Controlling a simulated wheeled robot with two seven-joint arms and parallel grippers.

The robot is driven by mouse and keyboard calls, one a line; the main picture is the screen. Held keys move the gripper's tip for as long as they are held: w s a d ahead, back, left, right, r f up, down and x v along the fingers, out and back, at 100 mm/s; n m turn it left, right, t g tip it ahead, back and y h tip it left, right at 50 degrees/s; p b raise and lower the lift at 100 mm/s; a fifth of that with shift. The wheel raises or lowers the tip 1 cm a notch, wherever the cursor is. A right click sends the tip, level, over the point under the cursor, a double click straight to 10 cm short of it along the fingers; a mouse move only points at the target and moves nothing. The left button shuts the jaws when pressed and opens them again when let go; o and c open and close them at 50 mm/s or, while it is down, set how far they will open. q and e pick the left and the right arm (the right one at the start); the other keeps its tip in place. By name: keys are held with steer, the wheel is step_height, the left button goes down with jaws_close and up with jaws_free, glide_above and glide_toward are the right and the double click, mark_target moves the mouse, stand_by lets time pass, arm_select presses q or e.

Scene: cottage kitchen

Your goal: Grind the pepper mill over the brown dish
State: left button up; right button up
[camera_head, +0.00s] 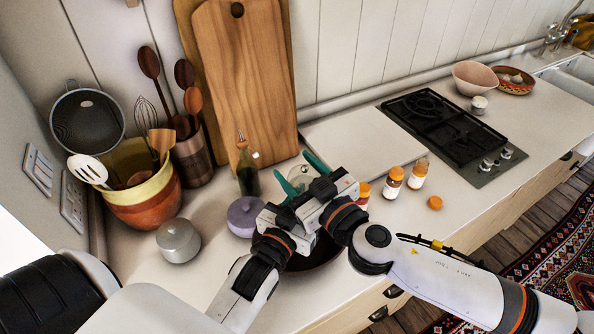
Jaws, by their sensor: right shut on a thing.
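The brown dish (318,259) sits on the counter near its front edge, partly hidden under my two grippers and forearms. My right gripper (300,175) is above and behind the dish, its teal fingers closed around a small greyish thing. That thing is largely hidden by the gripper; it appears to be the pepper mill, but its shape cannot be made out. My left gripper (285,215) is close beside the right one, over the dish's left side.
A purple lidded pot (243,215), a grey metal pot (178,240) and an oil bottle (248,180) stand left of the grippers. Orange-capped jars (393,183) stand to the right, with a loose orange cap (435,202). The hob (455,130) lies beyond.

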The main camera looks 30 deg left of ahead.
steer(key=m+t+h, duration=0.2)
steer(key=m+t, duration=0.1)
steer(key=t, duration=0.1)
steer(key=shift+r+h, duration=0.15)
steer(key=shift+h, duration=0.25)
steer(key=shift+w+m+t+h, duration=0.1)
steer(key=shift+m+t+h, duration=0.9)
steer(key=shift+t, duration=0.1)
steer(key=shift+w+d+h, duration=0.1)
steer(key=shift+d+h, duration=0.05)
steer(key=shift+h, duration=0.15)
steer(key=shift+t, duration=0.3)
steer(key=o, duration=0.8)
steer(key=shift+o, duration=0.9)
steer(key=shift+d, duration=0.1)
steer(key=v, duration=1.2)
steer(key=shift+o, duration=0.3)
steer(key=shift+w, duration=0.1)
